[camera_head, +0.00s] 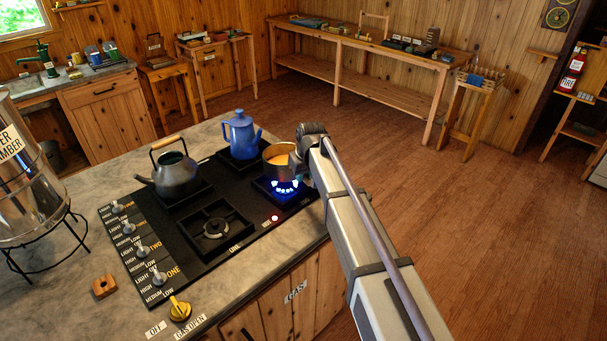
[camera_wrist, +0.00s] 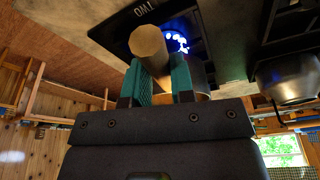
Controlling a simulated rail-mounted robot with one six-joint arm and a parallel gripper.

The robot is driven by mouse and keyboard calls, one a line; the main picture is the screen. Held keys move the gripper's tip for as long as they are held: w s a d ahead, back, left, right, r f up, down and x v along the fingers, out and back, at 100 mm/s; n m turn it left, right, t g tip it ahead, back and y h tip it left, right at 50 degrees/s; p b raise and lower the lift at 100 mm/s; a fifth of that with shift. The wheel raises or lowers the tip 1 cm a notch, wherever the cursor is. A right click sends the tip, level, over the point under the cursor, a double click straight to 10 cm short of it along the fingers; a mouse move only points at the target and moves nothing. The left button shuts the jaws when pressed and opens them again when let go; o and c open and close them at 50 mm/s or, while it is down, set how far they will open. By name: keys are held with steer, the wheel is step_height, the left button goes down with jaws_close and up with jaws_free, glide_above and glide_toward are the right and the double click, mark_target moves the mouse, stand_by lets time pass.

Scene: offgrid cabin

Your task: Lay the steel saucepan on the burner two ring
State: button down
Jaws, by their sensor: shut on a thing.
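The steel saucepan (camera_head: 278,160), with orange contents, is upright over or just behind the lit burner two ring (camera_head: 285,187). Blue flame shows below its near side; I cannot tell whether the pan touches the grate. My gripper (camera_head: 308,140) is at the pan's right side. In the wrist view my gripper (camera_wrist: 163,83) has its teal pads shut on the round handle (camera_wrist: 149,47), and the handle's end faces the camera. Most of the pan is hidden there behind the fingers. The blue flame (camera_wrist: 177,40) and the "TWO" label (camera_wrist: 167,10) show beyond.
A grey kettle (camera_head: 174,174) stands on the back left ring and a blue coffee pot (camera_head: 240,135) on the back right ring, close to the pan. The front ring (camera_head: 215,230) is empty and unlit. Knobs line the hob's left edge. A steel tank (camera_head: 22,175) stands far left.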

steer(key=shift+f+b, duration=2.1)
steer(key=shift+f, duration=0.4)
steer(key=shift+t, duration=0.3)
steer(key=shift+f+b, duration=0.5)
steer(key=shift+b, duration=0.15)
stand_by(0.8)
steer(key=shift+c, duration=1.7)
jaws_free()
steer(key=shift+s, duration=0.1)
steer(key=shift+r, duration=0.15)
steer(key=p+v, duration=0.6)
steer(key=v, duration=0.1)
steer(key=shift+d+p, duration=0.15)
steer(key=shift+p, duration=0.25)
